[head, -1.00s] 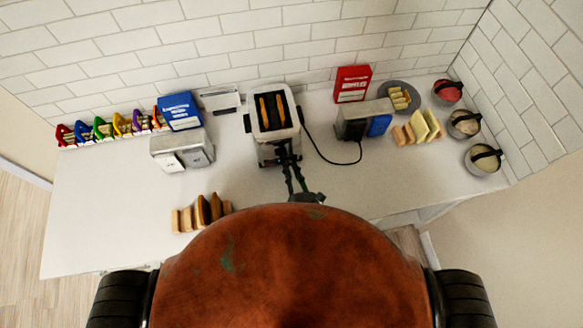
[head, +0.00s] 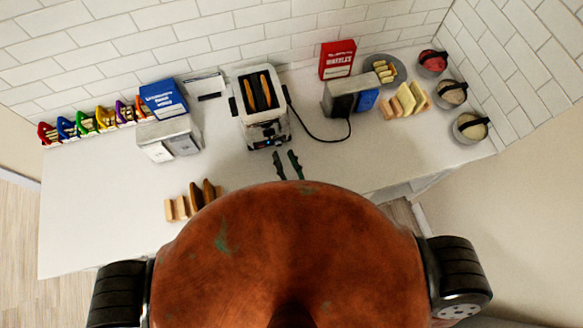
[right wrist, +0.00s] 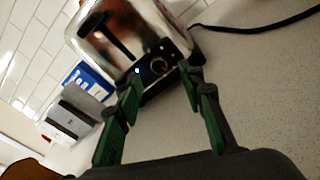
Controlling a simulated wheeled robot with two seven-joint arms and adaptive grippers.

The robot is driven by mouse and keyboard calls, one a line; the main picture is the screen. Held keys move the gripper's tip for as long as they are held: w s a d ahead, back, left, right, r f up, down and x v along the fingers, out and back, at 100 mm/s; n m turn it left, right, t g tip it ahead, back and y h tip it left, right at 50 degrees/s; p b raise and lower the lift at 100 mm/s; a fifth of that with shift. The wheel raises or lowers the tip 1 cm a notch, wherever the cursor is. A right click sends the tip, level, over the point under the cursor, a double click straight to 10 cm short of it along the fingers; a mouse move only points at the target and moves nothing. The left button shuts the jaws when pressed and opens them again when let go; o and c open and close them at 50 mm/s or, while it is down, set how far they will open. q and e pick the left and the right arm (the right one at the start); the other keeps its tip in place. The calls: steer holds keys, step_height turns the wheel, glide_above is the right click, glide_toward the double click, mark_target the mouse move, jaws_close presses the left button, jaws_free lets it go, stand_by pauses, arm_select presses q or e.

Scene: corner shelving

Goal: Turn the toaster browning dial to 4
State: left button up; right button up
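The toaster (head: 262,106) stands on the counter against the back wall, with two slices of bread in its slots. In the right wrist view the toaster (right wrist: 125,38) shows a dark front panel with a round dial (right wrist: 159,66) and a small blue light. The dial's number marks are too small to read. My right gripper (head: 288,160) is in front of the toaster, apart from it. In the right wrist view my right gripper (right wrist: 160,95) has its green fingers spread, with nothing between them, and the dial shows beyond the gap. My left gripper is not in view.
A white-and-grey box (head: 168,139) and a blue box (head: 163,98) stand left of the toaster. A black cord (head: 318,137) runs right to another appliance (head: 350,96). Bread slices (head: 190,200) stand at the front left. The counter (head: 100,200) is clear at the left.

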steer(key=v, duration=0.8)
stand_by(0.5)
